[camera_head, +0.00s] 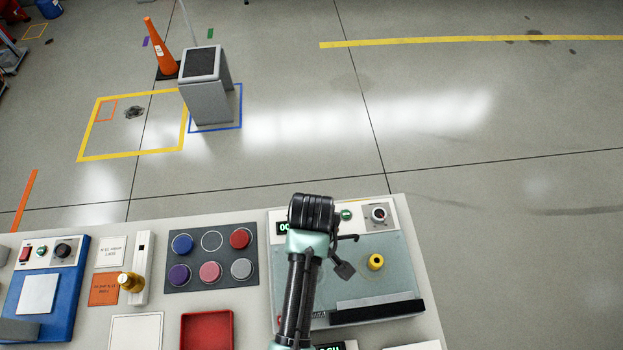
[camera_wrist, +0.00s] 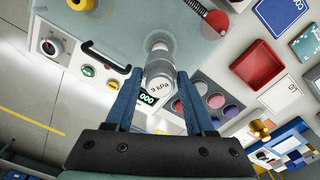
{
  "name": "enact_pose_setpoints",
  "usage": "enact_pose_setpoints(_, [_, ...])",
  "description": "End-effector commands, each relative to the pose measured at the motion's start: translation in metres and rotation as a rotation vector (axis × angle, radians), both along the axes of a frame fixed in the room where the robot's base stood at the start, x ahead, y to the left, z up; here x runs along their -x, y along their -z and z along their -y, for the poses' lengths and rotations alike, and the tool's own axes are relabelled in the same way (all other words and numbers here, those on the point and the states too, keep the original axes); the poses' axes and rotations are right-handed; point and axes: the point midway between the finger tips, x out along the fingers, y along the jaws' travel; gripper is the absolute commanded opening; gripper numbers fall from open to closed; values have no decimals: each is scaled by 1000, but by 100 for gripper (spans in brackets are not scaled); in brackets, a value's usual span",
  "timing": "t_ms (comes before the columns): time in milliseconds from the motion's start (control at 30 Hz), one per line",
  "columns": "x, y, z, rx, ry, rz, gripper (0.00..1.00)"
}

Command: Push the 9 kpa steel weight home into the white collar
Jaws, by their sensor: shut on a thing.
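In the wrist view the steel weight (camera_wrist: 159,84), a shiny cylinder marked "9 kPa", sits between the two blue fingers of my gripper (camera_wrist: 160,76). My gripper is shut on it, with the marked end facing the camera. A pale round ring, which seems to be the white collar (camera_wrist: 160,40), shows at the weight's far end. How deep the weight sits in it I cannot tell. In the head view my dark arm covers the weight, the collar and the fingers.
The glassy machine plate (camera_head: 340,285) carries a yellow ring (camera_head: 376,262), a dial (camera_head: 379,213) and a black front bar (camera_head: 375,313). A black handle (camera_wrist: 104,58) is left of the fingers. A red disc (camera_wrist: 232,36) is at right. A button panel (camera_head: 212,257) and red tray (camera_head: 207,330) stand alongside.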

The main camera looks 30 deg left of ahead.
Motion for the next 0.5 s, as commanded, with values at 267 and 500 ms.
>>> enact_pose_setpoints(267, [-1,0,0,-1,0,3,5])
enact_pose_setpoints(500, [-1,5,0,-1,0,3,5])
